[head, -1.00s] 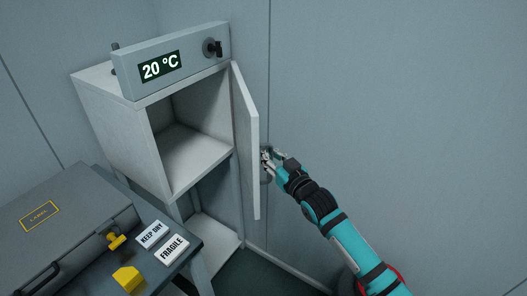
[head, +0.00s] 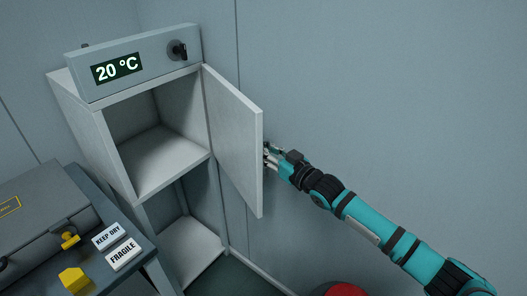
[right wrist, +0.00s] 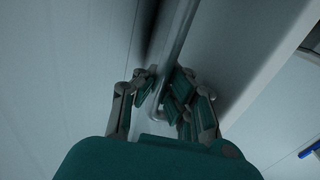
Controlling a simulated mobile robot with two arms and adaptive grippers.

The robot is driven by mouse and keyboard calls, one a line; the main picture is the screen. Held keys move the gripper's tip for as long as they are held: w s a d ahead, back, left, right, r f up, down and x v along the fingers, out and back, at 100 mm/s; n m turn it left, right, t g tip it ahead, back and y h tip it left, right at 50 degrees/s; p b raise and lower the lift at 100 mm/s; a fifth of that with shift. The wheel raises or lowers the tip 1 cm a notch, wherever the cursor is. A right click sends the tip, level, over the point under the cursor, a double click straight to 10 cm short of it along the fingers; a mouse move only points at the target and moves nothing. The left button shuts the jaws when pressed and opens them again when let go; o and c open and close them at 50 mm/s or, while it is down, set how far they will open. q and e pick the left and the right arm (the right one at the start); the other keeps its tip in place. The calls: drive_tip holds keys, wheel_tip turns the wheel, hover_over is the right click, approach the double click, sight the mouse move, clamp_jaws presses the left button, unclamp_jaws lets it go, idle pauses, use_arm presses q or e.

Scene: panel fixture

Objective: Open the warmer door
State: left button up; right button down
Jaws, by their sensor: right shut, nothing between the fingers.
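The grey warmer (head: 97,150) stands at the left in the head view, with its compartment open and empty. Its door (head: 236,140) is swung wide out to the right, its inner face towards me. My right gripper (head: 268,153) is at the outer side of the door near its free edge, its fingertips partly hidden by the door. In the right wrist view, my right gripper (right wrist: 158,95) is shut, its fingers close around the end of the metal handle bar (right wrist: 176,48); I cannot tell whether they touch it. My left gripper is out of view.
A display panel (head: 150,58) reading 20 °C with a dark knob (head: 177,50) tops the warmer. A table with a grey case (head: 45,225), a yellow block (head: 74,280) and label plates (head: 123,254) is at lower left. Plain wall stands behind the door.

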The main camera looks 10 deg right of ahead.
drive_tip(key=c, duration=2)
unclamp_jaws()
drive_tip(key=shift+s+d+f, duration=0.1)
drive_tip(key=shift+f, duration=0.4)
drive_tip(key=shift+c, duration=0.2)
drive_tip(key=o, duration=0.4)
drive_tip(key=shift+s+d+r, duration=0.3)
drive_tip(key=shift+d+r, duration=0.05)
drive_tip(key=shift+r, duration=0.05)
drive_tip(key=shift+o, duration=0.2)
drive_tip(key=shift+w+a, duration=0.15)
drive_tip(key=shift+a, duration=0.05)
drive_tip(key=v, duration=1.2)
drive_tip(key=shift+d, duration=0.1)
